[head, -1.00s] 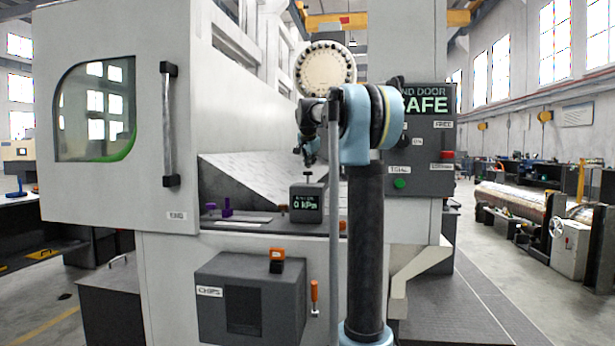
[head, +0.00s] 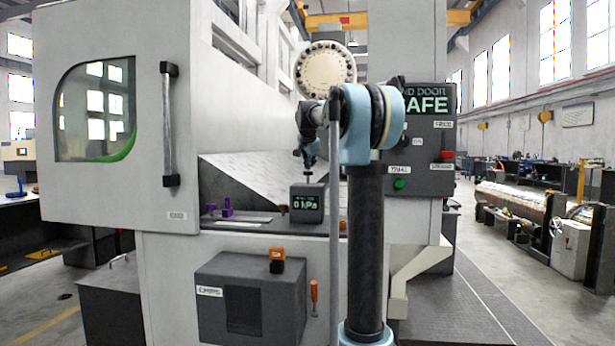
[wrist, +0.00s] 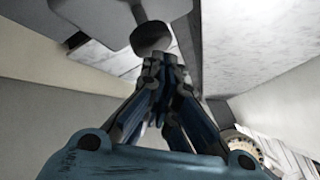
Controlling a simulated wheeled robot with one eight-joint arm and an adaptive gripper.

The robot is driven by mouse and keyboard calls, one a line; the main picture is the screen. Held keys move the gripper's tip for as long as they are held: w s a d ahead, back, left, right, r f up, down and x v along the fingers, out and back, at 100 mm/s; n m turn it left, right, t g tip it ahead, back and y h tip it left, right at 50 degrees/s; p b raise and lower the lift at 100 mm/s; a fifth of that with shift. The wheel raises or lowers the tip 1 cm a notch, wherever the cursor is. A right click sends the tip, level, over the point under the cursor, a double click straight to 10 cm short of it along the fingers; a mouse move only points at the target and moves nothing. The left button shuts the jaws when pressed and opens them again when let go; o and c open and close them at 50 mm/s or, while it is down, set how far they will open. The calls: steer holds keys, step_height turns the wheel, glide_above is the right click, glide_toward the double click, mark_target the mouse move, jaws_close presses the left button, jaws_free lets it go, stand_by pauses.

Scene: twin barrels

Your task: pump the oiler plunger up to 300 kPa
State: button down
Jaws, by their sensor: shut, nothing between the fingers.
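The oiler (head: 307,203) is a dark box on the machine's ledge, and its green display reads 0 kPa. Its plunger (head: 307,178) stands up from the top with a round knob, which also shows in the wrist view (wrist: 151,38). My gripper (head: 309,165) points down just above the plunger. In the wrist view my gripper (wrist: 161,60) has its fingertips together and empty, close beside the knob in the picture. I cannot tell whether they touch it.
A purple fixture (head: 227,207) stands on the ledge left of the oiler. The white door (head: 120,190) with a vertical handle is at the left. A control panel (head: 430,150) is behind my arm at the right. A dark chip box (head: 250,295) juts out below the ledge.

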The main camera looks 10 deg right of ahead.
steer(key=shift+f, duration=1.1)
stand_by(1.2)
steer(key=shift+r, duration=0.15)
stand_by(0.3)
steer(key=shift+r, duration=1.4)
steer(key=shift+r, duration=0.1)
steer(key=shift+r, duration=2.4)
steer(key=shift+r, duration=0.1)
step_height(320, 180, up, 4)
steer(key=shift+w+f, duration=0.1)
steer(key=shift+f, duration=0.15)
steer(key=shift+f, duration=0.1)
